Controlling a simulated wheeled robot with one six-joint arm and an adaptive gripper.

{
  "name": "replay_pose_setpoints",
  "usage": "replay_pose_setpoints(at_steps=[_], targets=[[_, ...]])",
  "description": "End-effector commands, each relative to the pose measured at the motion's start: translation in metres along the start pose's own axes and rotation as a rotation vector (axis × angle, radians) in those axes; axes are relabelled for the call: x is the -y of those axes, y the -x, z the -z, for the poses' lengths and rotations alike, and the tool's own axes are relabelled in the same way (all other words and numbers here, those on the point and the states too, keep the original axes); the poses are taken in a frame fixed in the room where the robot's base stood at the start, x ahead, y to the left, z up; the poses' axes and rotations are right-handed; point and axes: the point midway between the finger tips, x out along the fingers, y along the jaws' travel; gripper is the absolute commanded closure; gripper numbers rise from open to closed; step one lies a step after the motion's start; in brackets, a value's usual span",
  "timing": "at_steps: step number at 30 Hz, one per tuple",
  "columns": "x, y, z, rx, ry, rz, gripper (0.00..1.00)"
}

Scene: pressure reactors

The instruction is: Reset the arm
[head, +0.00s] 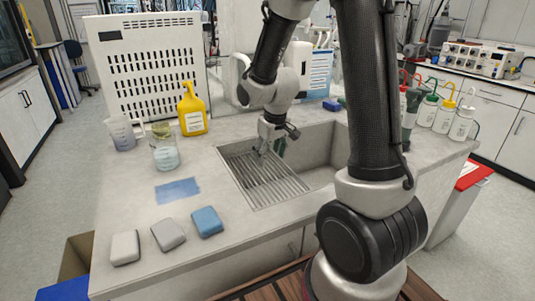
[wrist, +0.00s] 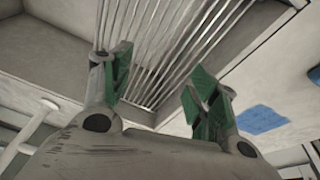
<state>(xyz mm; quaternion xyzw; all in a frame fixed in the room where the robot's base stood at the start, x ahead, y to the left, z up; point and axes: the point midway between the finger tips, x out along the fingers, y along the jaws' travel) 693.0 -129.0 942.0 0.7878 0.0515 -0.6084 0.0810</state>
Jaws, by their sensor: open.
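My gripper (head: 272,146) hangs over the metal drain rack (head: 262,182) at the sink in the head view, low and near the rack's back part. In the wrist view my gripper (wrist: 160,88) shows two green-padded fingers spread apart with nothing between them. The rack's bars (wrist: 165,45) run behind the fingers. I cannot tell whether the fingertips touch the rack. My arm reaches over the counter from the right side of the head view.
A yellow bottle (head: 192,110), a beaker (head: 165,152) and a jug (head: 122,132) stand left of the sink. A blue cloth (head: 177,190) and three blocks (head: 167,234) lie in front. Several wash bottles (head: 445,112) stand at right. The sink basin (head: 325,150) looks empty.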

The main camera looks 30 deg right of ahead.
Motion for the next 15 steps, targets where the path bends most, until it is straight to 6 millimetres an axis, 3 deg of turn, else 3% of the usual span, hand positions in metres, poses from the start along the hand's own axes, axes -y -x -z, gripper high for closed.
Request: replay_pose_setpoints(at_steps=[11,15], targets=[[0.0,0.0,-0.001,0.006,-0.001,0.0,0.4],[0.002,0.0,-0.027,0.101,-0.014,0.006,0.4]])
